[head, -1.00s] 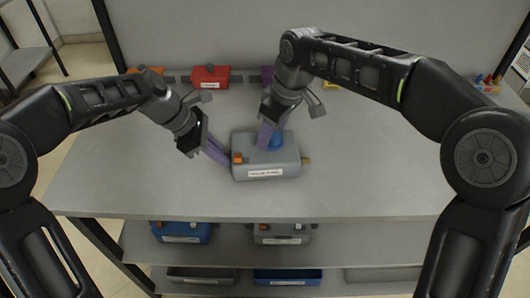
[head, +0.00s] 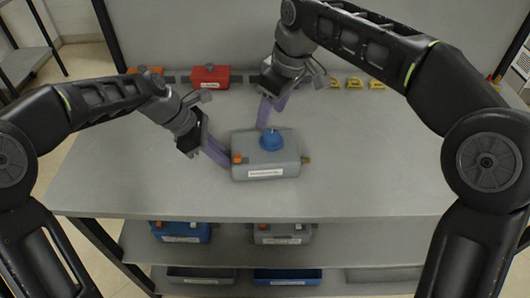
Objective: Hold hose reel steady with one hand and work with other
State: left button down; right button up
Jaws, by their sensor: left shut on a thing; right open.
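The hose reel appears as a grey box (head: 265,160) with a white label, a blue round knob (head: 271,139) on top, an orange block on its left and a small brass fitting on its right. It sits upright on the grey shelf top. My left gripper (head: 222,157), with purple fingers, is shut on the left end of the grey box.
A red box (head: 210,77) and an orange one (head: 151,72) stand at the back left. Several yellow items (head: 355,83) lie at the back right. A blue box (head: 181,232) and a grey box (head: 281,233) are on the shelf below. The worktop (head: 370,180) is clear to the right.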

dwell(0.3)
pick_arm(q)
jog(key=c, duration=1.5)
grip_release()
jog(key=shift+o, duration=0.2)
jog(key=v, duration=1.2)
jog(key=shift+s+d, duration=0.1)
